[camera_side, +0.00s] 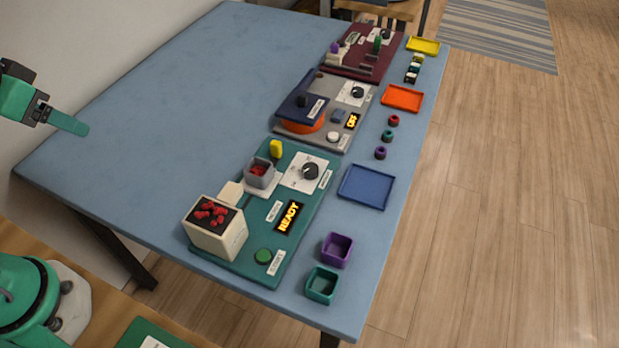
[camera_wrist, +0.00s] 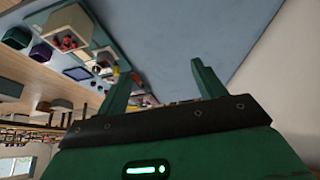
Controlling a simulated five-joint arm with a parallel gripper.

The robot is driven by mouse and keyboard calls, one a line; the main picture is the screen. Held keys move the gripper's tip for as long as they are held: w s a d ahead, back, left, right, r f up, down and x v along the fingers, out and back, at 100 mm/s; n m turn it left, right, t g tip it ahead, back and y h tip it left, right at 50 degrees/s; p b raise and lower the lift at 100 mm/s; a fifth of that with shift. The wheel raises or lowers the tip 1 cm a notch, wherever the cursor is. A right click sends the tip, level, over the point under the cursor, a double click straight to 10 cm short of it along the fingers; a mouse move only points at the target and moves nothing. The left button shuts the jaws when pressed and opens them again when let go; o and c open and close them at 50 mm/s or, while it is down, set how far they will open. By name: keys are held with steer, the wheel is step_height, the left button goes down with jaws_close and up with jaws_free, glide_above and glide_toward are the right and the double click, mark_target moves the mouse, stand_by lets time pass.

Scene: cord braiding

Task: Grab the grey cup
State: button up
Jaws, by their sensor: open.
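The grey cup (camera_side: 258,177) is a small square cup holding red pieces. It stands on the green station board (camera_side: 290,205), behind a cream box (camera_side: 213,238) with red pieces on its dark top. My gripper (camera_side: 70,122) is at the left edge of the side view, high and well apart from the cup. In the wrist view my gripper (camera_wrist: 161,64) has its two green fingers spread with nothing between them. The cream box (camera_wrist: 70,38) shows at upper left there; the cup is too small to make out surely.
A yellow knob (camera_side: 276,149) stands just behind the cup, and a dial (camera_side: 310,171) is to its right. Purple (camera_side: 336,250) and green (camera_side: 321,285) cups and a blue tray (camera_side: 366,187) lie along the right edge. The blue table's left part (camera_side: 150,120) is clear.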

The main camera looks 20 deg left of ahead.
steer(key=shift+w, duration=0.1)
steer(key=g, duration=0.6)
glide_above(258, 169)
steer(key=s+d, duration=0.2)
step_height(258, 169, down, 14)
steer(key=shift+a+f, duration=0.2)
steer(key=shift+f, duration=3.8)
steer(key=c, duration=1.1)
